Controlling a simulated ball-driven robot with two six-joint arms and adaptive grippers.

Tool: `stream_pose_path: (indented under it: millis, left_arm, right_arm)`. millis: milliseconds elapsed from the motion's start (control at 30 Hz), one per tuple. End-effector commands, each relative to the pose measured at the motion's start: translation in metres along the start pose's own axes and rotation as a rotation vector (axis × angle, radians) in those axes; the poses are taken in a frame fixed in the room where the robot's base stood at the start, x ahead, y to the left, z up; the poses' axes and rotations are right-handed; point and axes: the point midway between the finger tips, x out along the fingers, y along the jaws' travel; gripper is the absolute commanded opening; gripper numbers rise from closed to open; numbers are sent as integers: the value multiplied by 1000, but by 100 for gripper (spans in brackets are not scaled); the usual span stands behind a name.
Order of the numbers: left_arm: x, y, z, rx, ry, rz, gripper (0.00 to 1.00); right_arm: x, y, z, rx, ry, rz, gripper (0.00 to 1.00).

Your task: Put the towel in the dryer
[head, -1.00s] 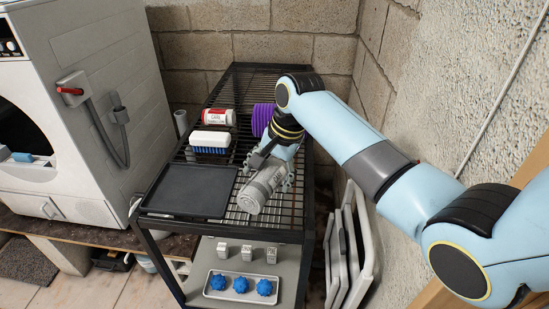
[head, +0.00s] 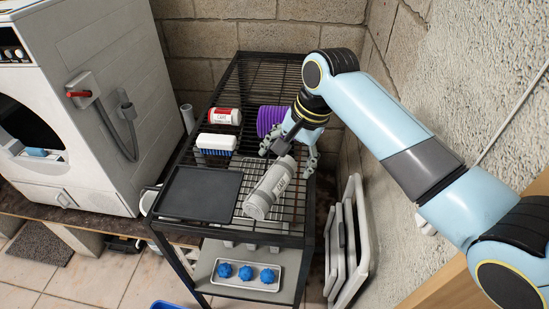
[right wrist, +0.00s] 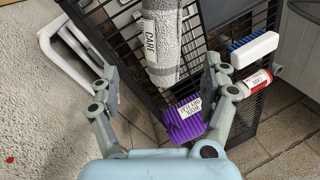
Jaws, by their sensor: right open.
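The towel (head: 270,188) is a grey roll with a white label, lying on the top shelf of the black wire rack. My right gripper (head: 288,156) is open at the towel's far end. In the right wrist view the towel (right wrist: 174,42) lies ahead, between the lines of the spread right fingers (right wrist: 162,74), with gaps on both sides. The dryer (head: 105,85) is the white machine at the left; its round dark opening (head: 28,128) is cut by the picture edge, so its door cannot be judged. My left gripper is not in view.
A black tray (head: 200,193), a white brush with blue bristles (head: 215,142), a red-and-white can (head: 225,115) and a purple ribbed item (head: 268,121) share the rack top. Blue balls (head: 245,273) sit on a tray below. White folded frames (head: 350,235) lean beside the rack.

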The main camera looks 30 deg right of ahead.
Motion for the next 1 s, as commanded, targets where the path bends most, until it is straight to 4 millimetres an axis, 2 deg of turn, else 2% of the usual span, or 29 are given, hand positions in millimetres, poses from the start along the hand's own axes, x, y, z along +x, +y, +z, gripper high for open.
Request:
stream_pose_path:
  millis: [33,133,300,533,800,1000]
  left_arm:
    - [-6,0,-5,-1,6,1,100]
    - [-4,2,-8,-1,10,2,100]
    - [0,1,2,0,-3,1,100]
    - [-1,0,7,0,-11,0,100]
    - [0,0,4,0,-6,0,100]
    - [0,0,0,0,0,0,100]
  right_arm:
    - [2,1,3,0,-3,3,81]
    - [20,3,3,1,-2,2,81]
    - [49,3,3,0,-2,2,81]
    - [68,0,4,0,-1,2,81]
    - [106,-4,5,0,0,2,81]
    - [111,-4,5,-1,1,1,81]
